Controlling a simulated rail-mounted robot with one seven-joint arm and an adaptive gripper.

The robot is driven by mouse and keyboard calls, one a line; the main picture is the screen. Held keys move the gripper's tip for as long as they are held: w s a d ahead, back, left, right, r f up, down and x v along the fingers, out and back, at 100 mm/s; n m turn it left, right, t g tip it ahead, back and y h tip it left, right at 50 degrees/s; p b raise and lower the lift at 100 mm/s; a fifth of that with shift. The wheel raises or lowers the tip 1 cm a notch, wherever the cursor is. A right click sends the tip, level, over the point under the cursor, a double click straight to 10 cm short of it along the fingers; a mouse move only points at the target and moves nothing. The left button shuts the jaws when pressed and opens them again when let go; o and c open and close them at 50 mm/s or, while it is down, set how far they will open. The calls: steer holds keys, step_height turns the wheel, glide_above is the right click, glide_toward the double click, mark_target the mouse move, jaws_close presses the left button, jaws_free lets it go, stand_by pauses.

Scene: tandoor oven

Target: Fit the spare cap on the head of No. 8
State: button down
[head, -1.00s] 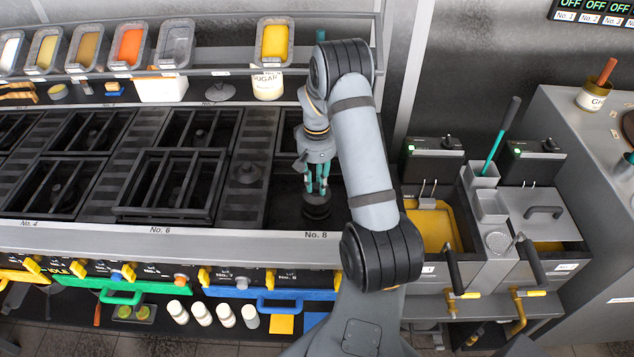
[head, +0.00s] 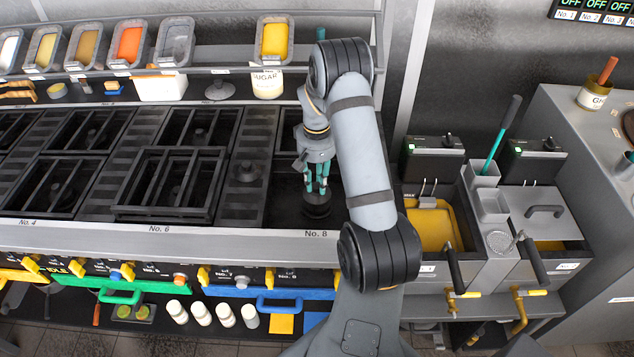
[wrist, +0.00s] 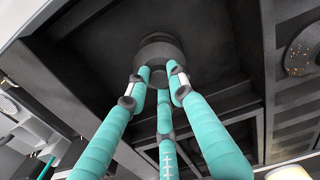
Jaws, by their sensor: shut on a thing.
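My gripper (head: 317,188) has teal fingers and points down into the open well of No. 8, behind the No. 8 label (head: 316,233). Its fingers are closed on the knob of a dark round cap (head: 316,209). In the wrist view the fingertips (wrist: 158,82) meet at the knob, and the cap (wrist: 160,48) lies just beyond them against the dark well floor. The cap looks level and near the floor. The head of No. 8 is hidden beneath it, so I cannot tell whether the cap is seated or just above it.
Black grates cover the neighbouring burners, such as No. 6 (head: 170,184). The steel front rail (head: 250,240) borders the well. A fryer with yellow oil (head: 432,228) stands to the right.

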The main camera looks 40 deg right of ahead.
steer(key=shift+f+b, duration=1.45)
steer(key=c, duration=1.5)
jaws_free()
steer(key=shift+o, duration=0.3)
steer(key=shift+r+p, duration=2.9)
steer(key=shift+r, duration=1.15)
steer(key=shift+f, duration=0.1)
step_height(320, 180, down, 8)
steer(key=b, duration=0.6)
steer(key=shift+f, duration=0.1)
steer(key=shift+r, duration=0.25)
